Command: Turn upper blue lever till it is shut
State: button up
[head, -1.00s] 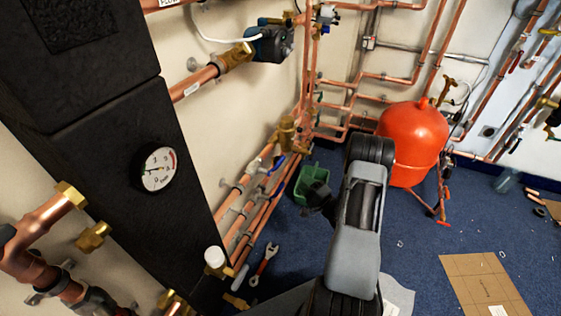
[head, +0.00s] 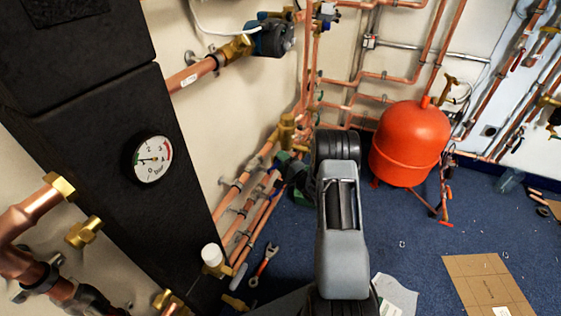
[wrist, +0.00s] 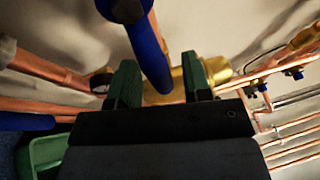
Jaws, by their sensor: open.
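In the wrist view a blue lever (wrist: 147,45) runs down from the top edge between the two green fingers of my gripper (wrist: 160,80). The fingers are apart, one on each side of it, and I see no clear contact. A brass valve body (wrist: 221,70) shows behind the fingers. A second blue lever (wrist: 25,121) lies lower, at the left edge. The lever between the fingers looks like the upper one. In the head view my gripper (head: 288,166) is at the wall pipes, and my arm and gripper hide most of the levers.
Copper pipes (head: 240,184) run along the wall beside the gripper. A green bin (wrist: 42,152) is at the lower left in the wrist view. A red tank (head: 408,143) stands right of my arm. A wrench (head: 264,264) lies on the floor.

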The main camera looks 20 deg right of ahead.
jog(key=shift+w, duration=0.15)
grip_shut()
dwell(0.4)
